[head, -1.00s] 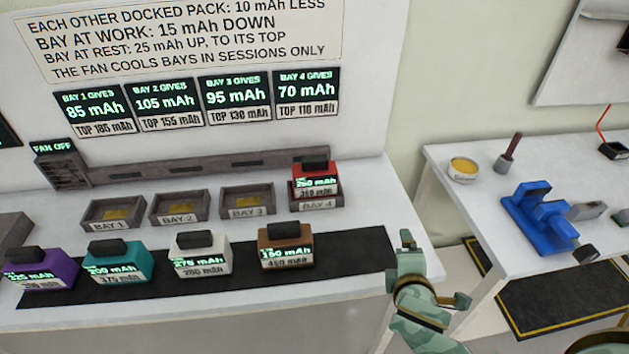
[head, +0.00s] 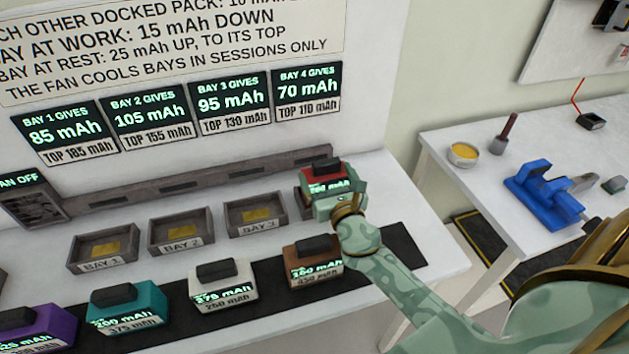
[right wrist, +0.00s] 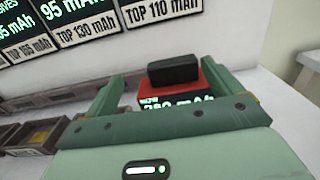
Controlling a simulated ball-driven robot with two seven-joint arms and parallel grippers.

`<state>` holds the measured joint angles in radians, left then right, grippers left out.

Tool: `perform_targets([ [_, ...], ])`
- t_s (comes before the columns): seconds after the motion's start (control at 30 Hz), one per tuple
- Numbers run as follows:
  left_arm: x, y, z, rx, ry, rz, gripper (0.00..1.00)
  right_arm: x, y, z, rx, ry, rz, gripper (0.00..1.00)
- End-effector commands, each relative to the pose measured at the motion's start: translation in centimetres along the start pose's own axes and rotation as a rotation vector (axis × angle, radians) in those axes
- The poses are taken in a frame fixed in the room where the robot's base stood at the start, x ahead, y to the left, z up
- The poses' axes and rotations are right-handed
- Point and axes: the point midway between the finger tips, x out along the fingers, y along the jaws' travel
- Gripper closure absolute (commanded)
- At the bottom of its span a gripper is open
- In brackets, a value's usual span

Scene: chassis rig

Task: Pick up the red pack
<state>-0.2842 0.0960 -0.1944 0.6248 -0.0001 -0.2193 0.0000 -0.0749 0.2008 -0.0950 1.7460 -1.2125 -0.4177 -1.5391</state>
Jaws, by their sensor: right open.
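The red pack (head: 322,177) with its black handle sits in bay 4 at the right end of the bay row. My right gripper (head: 336,196) is in front of it and hides its lower front and most of the bay. In the right wrist view the red pack (right wrist: 187,90) shows its black top handle and green digits. It lies between the two green fingers of my right gripper (right wrist: 162,92). The fingers are open, one on each side; I cannot tell whether they touch it. My left gripper is out of view.
Bays 1 (head: 80,250), 2 (head: 165,236) and 3 (head: 271,226) are empty. On the dark strip in front stand a purple pack (head: 52,327), a teal pack (head: 148,306), a white pack (head: 238,285) and a brown pack (head: 304,256). A side table (head: 465,185) holds a blue vise (head: 541,192).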

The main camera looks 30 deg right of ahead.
Motion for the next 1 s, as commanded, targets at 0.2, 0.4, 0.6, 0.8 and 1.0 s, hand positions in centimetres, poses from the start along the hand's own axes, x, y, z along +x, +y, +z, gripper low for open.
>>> perform_targets([
  [0.2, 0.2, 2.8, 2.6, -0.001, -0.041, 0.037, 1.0, 3.2, -0.6, -0.3, -0.001, -0.001, -0.003, 0.09],
  [0.4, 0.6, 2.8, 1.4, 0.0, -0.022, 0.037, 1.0, 6.0, -0.8, -0.4, 0.001, 0.001, -0.003, 0.09],
  [0.6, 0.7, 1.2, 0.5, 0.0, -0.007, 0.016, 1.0, 6.3, -0.9, -0.3, 0.001, 0.002, -0.003, 0.09],
  [0.8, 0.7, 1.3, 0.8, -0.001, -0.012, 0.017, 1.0, 6.3, -0.8, -0.3, 0.002, 0.002, -0.003, 0.48],
  [1.0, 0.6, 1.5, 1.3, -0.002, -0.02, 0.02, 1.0, 6.3, -0.8, -0.2, 0.003, -0.001, -0.003, 0.94],
])
